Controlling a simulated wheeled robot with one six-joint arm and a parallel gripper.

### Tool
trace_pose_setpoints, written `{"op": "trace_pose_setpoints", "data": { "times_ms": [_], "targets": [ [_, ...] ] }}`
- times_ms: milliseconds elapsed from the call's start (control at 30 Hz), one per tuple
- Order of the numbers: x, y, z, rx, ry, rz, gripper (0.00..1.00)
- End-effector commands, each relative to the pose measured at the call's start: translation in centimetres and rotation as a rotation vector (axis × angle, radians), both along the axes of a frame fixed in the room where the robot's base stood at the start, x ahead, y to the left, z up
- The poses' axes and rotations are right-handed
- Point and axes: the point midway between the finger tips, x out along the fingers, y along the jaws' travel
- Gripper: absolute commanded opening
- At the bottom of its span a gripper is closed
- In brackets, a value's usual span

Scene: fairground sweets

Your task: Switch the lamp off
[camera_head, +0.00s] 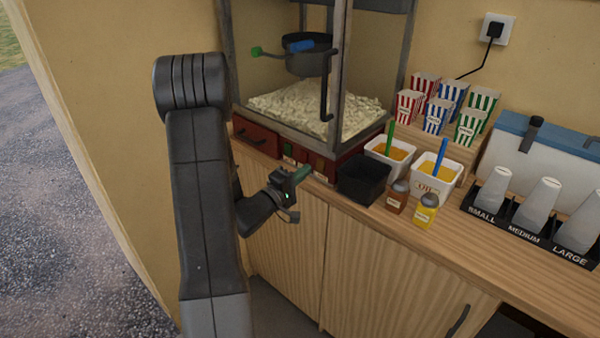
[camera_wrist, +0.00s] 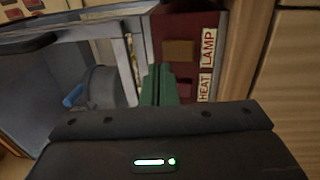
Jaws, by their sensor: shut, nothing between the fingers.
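The popcorn machine's red base carries a switch panel. In the wrist view an orange-brown switch (camera_wrist: 180,50) sits beside a label reading LAMP (camera_wrist: 209,50). I cannot tell whether fingers touch the panel.
The glass popcorn case (camera_head: 340,70) holds popcorn and a kettle (camera_head: 308,60). Free space lies in front of the cabinet doors.

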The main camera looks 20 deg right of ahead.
Motion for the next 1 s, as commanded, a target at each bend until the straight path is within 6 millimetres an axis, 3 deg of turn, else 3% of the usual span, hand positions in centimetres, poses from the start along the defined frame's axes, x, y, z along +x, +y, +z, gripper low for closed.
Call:
{"op": "trace_pose_setpoints", "data": {
  "times_ms": [500,700,1000],
  "targets": [
    [-3.1,7.9,0.9,0.0,0.0,0.004,0.0],
    [-3.7,9.1,1.1,0.001,0.001,0.002,0.0],
    [-3.7,9.2,1.2,0.0,0.001,0.001,0.0]
  ]
}}
